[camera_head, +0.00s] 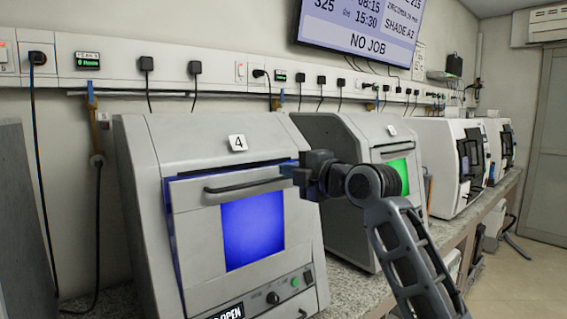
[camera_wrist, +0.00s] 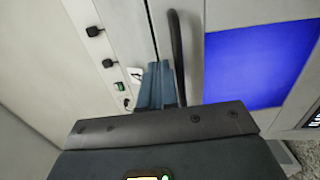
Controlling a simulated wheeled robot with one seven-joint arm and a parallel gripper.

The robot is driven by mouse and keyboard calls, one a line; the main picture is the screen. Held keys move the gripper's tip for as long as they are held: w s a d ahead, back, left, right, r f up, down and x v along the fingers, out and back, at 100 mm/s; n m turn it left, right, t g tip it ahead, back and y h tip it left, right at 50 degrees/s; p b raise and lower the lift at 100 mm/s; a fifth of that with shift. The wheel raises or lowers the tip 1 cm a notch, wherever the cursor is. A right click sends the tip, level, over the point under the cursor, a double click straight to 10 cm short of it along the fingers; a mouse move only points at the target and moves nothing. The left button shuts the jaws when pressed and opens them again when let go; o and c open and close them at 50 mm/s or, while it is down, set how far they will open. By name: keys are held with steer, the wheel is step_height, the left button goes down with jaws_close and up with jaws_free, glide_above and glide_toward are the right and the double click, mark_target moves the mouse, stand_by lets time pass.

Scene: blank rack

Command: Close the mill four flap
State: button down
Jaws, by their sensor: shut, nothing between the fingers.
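Mill four (camera_head: 215,140) is a grey machine with a "4" label, at the left of the head view. Its flap (camera_head: 198,225) has a glowing blue window (camera_head: 252,228) and a dark bar handle (camera_head: 245,186). Blue light shows along the flap's top and left edges, so it stands slightly ajar. My gripper (camera_head: 290,171) is shut and empty at the right end of the handle. In the wrist view, the shut fingers (camera_wrist: 156,84) lie right beside the handle (camera_wrist: 177,50); I cannot tell whether they touch it. The blue window (camera_wrist: 255,62) is to the right there.
A similar mill with a green window (camera_head: 399,172) stands to the right, partly behind my arm. More white machines (camera_head: 440,160) follow along the bench. A wall rail with plugs and hanging cables (camera_head: 150,68) runs behind. Open floor (camera_head: 520,285) lies at the lower right.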

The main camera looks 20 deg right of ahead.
mark_target(275, 167)
steer(key=shift+x, duration=1.2)
steer(key=shift+a, duration=0.1)
steer(key=shift+b+x, duration=0.75)
steer(key=shift+x, duration=0.3)
steer(key=shift+w, duration=0.3)
